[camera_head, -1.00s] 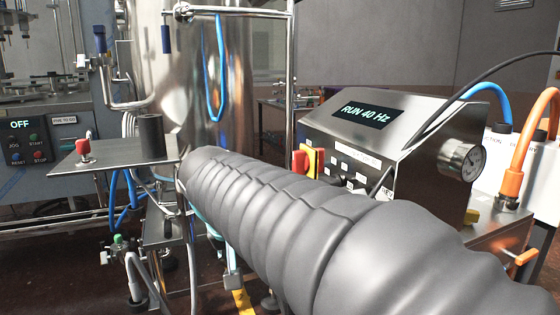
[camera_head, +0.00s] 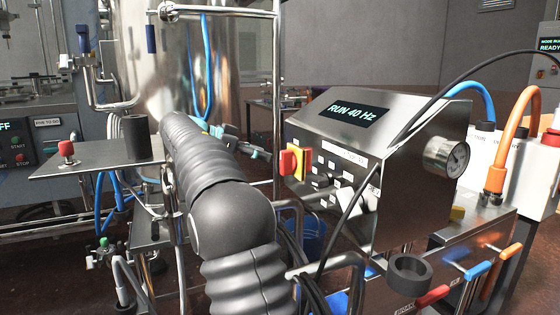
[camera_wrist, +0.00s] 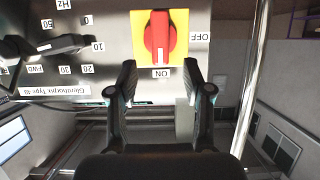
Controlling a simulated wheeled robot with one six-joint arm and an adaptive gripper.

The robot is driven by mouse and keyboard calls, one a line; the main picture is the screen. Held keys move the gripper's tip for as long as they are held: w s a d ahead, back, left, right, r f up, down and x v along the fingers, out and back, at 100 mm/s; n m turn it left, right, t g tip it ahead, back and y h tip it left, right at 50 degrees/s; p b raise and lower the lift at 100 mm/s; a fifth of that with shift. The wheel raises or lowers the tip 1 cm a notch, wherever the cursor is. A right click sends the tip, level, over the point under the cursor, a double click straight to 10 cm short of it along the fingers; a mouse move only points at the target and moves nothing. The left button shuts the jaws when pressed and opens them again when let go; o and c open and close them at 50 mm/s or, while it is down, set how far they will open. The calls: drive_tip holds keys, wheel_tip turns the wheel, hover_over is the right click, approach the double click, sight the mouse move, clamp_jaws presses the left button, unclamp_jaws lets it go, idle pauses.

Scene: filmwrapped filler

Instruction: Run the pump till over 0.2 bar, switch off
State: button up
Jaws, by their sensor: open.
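The pump's control box (camera_head: 330,110) is in the head view, and its display (camera_head: 357,112) reads "RUN 40 Hz". A red rotary switch on a yellow plate (camera_head: 293,162) is on its front left. In the wrist view the red switch handle (camera_wrist: 160,38) points at the ON label, with OFF to the side. My gripper (camera_wrist: 160,76) is open and empty, its fingertips just short of the yellow plate, on either side of the handle's line. The round pressure gauge (camera_head: 447,157) is on the box's right side; its reading is too small to tell.
A black speed knob (camera_wrist: 62,45) sits beside the switch in the wrist view. A steel tank (camera_head: 185,75) and upright pipe (camera_head: 277,100) stand near my arm. A metal shelf (camera_head: 85,158) with a black cylinder is at left. Colored hoses and valve handles crowd the right.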

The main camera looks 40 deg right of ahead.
sight(281, 159)
drive_tip(key=shift+x, duration=3.75)
drive_tip(key=shift+r, duration=0.1)
clamp_jaws()
